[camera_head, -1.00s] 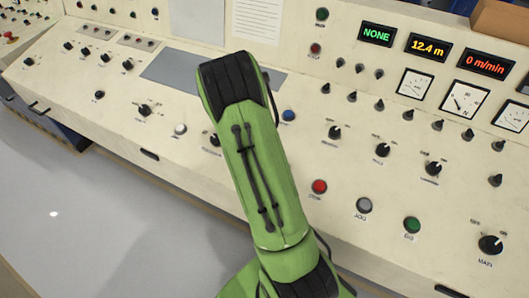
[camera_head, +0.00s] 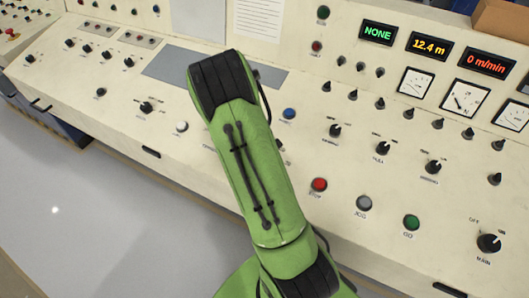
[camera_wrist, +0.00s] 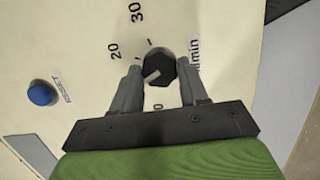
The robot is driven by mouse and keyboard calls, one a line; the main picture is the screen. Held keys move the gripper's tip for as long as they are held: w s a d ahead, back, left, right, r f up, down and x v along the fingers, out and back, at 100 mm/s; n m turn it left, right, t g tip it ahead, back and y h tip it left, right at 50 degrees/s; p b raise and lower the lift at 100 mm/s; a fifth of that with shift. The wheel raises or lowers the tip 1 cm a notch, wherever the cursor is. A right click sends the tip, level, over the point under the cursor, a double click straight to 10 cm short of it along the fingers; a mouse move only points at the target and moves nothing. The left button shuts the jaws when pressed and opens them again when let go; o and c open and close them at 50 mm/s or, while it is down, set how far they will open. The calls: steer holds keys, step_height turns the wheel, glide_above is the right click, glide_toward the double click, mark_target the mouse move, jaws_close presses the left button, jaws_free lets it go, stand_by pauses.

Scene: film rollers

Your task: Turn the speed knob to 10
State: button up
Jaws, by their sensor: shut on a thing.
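The speed knob (camera_wrist: 158,70) is black and faceted, with a light pointer line, on the cream panel in the wrist view. Printed marks 20, 30 and 0 and the text m/min surround it. The pointer line is directed to the lower left, on the side between the 0 and the 20. Any mark there is hidden behind the left finger. My gripper (camera_wrist: 163,78) is shut on the knob, with one finger on each side. In the head view my green arm hides the gripper.
A blue button (camera_wrist: 41,93) with a label is left of the knob in the wrist view. In the head view, a red button (camera_head: 319,185), a grey button (camera_head: 363,203) and a green button (camera_head: 411,222) are right of my arm. The speed display (camera_head: 487,64) reads 0 m/min.

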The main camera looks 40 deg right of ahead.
steer(key=o, duration=1.1)
steer(key=shift+c, duration=0.2)
steer(key=shift+r, duration=0.1)
steer(key=p+v, duration=0.3)
steer(key=v, duration=1.2)
steer(key=shift+a+r, duration=0.2)
steer(key=shift+r, duration=0.05)
